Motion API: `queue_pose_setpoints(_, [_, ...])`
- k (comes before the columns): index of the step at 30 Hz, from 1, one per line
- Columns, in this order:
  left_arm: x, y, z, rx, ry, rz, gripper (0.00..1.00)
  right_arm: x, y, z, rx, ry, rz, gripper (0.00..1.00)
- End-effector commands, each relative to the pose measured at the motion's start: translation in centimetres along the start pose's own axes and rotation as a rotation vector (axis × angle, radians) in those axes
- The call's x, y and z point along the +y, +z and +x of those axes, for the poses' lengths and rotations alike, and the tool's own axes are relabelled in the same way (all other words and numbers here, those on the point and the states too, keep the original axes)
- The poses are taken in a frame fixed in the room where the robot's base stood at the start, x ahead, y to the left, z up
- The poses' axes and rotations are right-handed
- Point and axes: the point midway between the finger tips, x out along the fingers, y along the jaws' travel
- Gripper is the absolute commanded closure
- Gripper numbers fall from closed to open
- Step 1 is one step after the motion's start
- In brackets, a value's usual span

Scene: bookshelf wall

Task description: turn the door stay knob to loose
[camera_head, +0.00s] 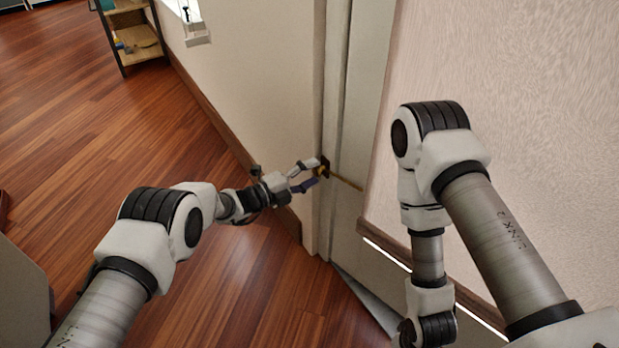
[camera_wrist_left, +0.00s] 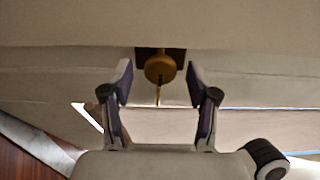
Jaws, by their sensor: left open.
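The door stay knob (camera_wrist_left: 160,69) is a round, brass-coloured knob on a dark brown plate (camera_wrist_left: 178,54), in the upper middle of the left wrist view. A thin brass rod (camera_wrist_left: 157,96) shows just below it there. In the head view the knob (camera_head: 323,168) is small, on the pale door frame, and the rod (camera_head: 346,182) runs from it to the lower right. My left gripper (camera_head: 309,174) is open at the knob. In the left wrist view its fingers (camera_wrist_left: 161,84) stand apart on either side of the knob, with gaps showing. My right gripper is out of view.
The pale wall (camera_head: 255,75) with a brown baseboard (camera_head: 205,113) runs along the left of the frame. A textured light panel (camera_head: 510,80) stands at the right, behind my right arm. A shelf (camera_head: 135,38) stands at the back left. The wooden floor (camera_head: 75,110) is open at the left.

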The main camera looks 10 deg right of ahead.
Motion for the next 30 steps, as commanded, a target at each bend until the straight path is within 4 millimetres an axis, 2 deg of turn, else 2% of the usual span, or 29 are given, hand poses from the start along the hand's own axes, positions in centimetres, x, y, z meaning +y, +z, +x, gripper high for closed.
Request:
queue_pose_setpoints(3, [-0.1,0.0,0.0,0.0,0.001,0.0,0.41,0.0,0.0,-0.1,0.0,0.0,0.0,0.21])
queue_pose_setpoints(5, [0.0,0.0,0.0,0.0,0.001,0.0,0.58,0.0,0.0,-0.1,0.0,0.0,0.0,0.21])
queue_pose_setpoints(6, [0.0,0.0,0.0,0.0,0.001,0.0,0.73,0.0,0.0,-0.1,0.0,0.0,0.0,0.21])
queue_pose_setpoints(8, [0.0,0.0,0.0,0.0,0.001,0.0,0.94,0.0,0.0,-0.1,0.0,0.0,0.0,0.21])
queue_pose_setpoints(9, [0.0,0.0,0.0,0.0,0.001,0.0,1.0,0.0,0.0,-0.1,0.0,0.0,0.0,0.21])
queue_pose_setpoints(14, [-0.1,0.0,-0.1,0.0,0.001,-0.011,1.0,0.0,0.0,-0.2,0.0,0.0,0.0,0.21])
queue_pose_setpoints(22, [-0.1,0.0,0.0,-0.001,0.001,-0.236,1.0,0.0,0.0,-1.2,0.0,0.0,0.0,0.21])
queue_pose_setpoints(30, [0.0,0.0,0.0,0.0,0.001,-0.249,1.0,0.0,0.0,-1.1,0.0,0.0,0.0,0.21])
